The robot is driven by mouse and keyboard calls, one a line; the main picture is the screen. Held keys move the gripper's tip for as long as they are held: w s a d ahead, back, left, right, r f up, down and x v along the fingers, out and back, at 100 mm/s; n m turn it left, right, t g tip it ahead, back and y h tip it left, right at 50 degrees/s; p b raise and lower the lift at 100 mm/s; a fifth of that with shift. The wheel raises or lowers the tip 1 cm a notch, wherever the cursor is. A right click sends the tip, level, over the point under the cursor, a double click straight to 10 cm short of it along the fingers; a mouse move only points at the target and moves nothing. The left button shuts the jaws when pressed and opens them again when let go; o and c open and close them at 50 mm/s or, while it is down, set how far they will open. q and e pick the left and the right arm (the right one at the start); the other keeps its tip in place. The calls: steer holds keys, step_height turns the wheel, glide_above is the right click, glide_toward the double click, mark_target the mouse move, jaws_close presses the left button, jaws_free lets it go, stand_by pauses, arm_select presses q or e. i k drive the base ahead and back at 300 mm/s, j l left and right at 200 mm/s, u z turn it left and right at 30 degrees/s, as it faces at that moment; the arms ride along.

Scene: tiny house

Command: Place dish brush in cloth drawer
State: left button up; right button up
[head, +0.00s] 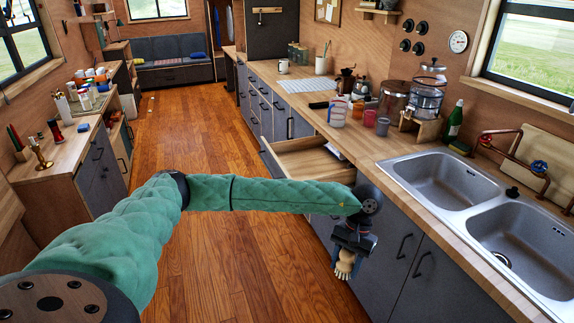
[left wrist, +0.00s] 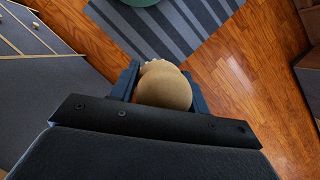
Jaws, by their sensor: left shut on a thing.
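My left gripper (head: 352,240) is shut on the dish brush (head: 345,264), which hangs with its pale bristles low, in front of the cabinets below the sink. In the left wrist view the brush's round wooden end (left wrist: 164,90) sits between the two dark fingers. An open wooden drawer (head: 291,146) juts out from under the counter, left of and beyond the gripper. A white cloth-like thing (head: 335,151) shows at its right inner side; my forearm hides part of the drawer front. My right gripper is not in view.
The counter (head: 345,133) above holds jars, mugs and a glass dispenser (head: 426,98). A double sink (head: 447,180) is at the right. A striped rug (left wrist: 165,30) lies on the wooden floor below the gripper. The aisle floor (head: 195,130) is clear.

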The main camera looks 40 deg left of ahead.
mark_target(315, 158)
steer(key=i+j+u, duration=0.2)
steer(key=i+u, duration=0.15)
steer(key=i, duration=0.25)
steer(key=i+u, duration=0.4)
steer(key=i, duration=0.25)
